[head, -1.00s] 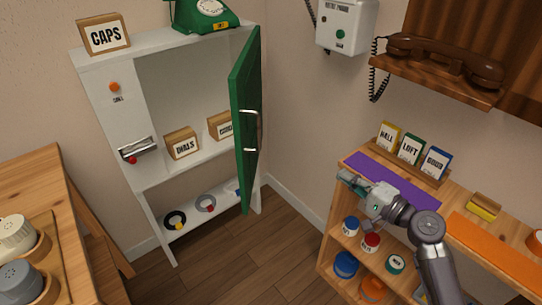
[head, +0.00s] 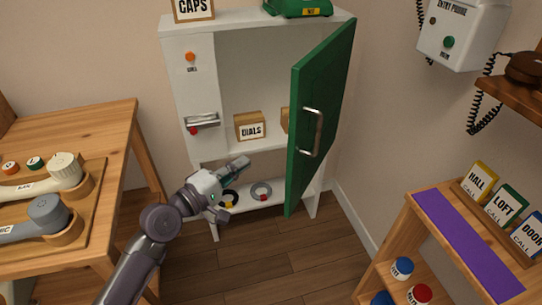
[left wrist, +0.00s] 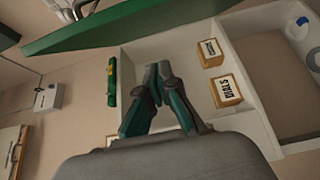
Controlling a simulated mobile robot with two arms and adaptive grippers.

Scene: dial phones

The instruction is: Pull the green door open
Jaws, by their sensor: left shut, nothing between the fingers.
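The green door (head: 320,115) stands partly open at the right side of the white cabinet (head: 185,75), with its free edge out toward me. Its silver handle (head: 312,132) is on the face turned to me. The green panel also shows along the top of the left wrist view (left wrist: 130,25). My left gripper (head: 245,162) is shut and empty in front of the cabinet's lower part, left of the door and apart from its handle. Its fingertips meet in the left wrist view (left wrist: 158,70). My right gripper is out of view.
A DIALS box (head: 250,126) sits inside the cabinet, with rings (head: 262,190) on its lower shelf. A wooden table (head: 95,120) with handsets stands left, and a shelf unit with a purple strip (head: 465,240) right. Floor (head: 275,270) between them is clear.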

